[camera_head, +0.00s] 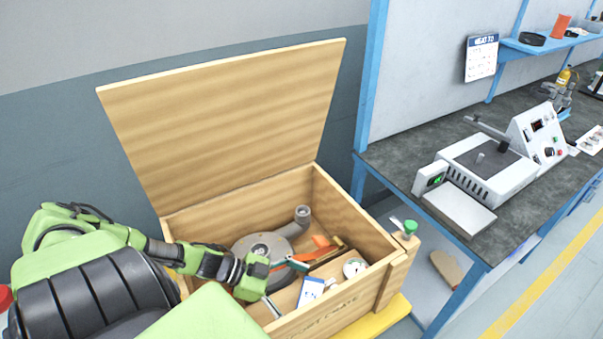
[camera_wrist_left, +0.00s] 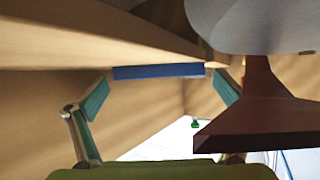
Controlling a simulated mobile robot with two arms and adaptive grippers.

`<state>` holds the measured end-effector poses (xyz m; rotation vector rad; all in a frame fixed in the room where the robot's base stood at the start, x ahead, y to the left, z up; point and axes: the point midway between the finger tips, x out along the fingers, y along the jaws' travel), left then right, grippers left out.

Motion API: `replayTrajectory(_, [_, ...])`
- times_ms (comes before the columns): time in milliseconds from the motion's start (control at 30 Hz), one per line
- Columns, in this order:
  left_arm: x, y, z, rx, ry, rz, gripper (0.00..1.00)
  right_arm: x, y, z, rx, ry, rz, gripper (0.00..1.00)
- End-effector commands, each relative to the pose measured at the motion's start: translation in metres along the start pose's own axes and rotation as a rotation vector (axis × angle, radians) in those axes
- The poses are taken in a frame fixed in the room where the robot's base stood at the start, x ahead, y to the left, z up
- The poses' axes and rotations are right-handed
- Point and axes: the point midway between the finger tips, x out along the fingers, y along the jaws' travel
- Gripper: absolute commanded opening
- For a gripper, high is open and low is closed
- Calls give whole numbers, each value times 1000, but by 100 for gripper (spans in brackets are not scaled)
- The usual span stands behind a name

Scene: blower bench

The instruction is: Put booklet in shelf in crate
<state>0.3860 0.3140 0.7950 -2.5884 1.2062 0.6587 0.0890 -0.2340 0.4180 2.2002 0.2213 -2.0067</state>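The booklet (camera_head: 312,291), white with a blue top, is in the front part of the open wooden crate (camera_head: 388,284). Its blue edge seems to be the blue strip (camera_wrist_left: 158,72) in the left wrist view, between and just beyond the fingertips. My left gripper (camera_head: 288,287) is inside the crate beside the booklet, with its teal-padded fingers spread apart. It also shows in the left wrist view (camera_wrist_left: 160,85), with no clear grip on anything. I cannot tell which part of the crate is the shelf, or whether a fingertip touches the booklet. My right gripper is out of view.
A grey blower (camera_head: 265,246) and orange parts (camera_head: 322,247) lie in the crate, with a round white item (camera_head: 354,267) near its front right. The raised lid (camera_head: 230,115) stands behind. A green-capped bottle (camera_head: 408,232) is at the right wall. A workbench (camera_head: 405,170) stands to the right.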

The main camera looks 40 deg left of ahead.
Motion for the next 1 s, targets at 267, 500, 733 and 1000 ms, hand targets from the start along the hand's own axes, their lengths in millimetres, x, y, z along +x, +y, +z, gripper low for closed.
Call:
replayTrajectory(267, [0,0,-1,0,0,0,96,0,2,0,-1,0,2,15])
replayTrajectory(500, [-18,1,0,-2,-5,2,96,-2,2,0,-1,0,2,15])
replayTrajectory(733, [-51,1,-1,-2,-5,2,96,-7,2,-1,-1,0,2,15])
replayTrajectory(1000, [-74,0,-2,-1,-2,1,96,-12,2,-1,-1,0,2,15])
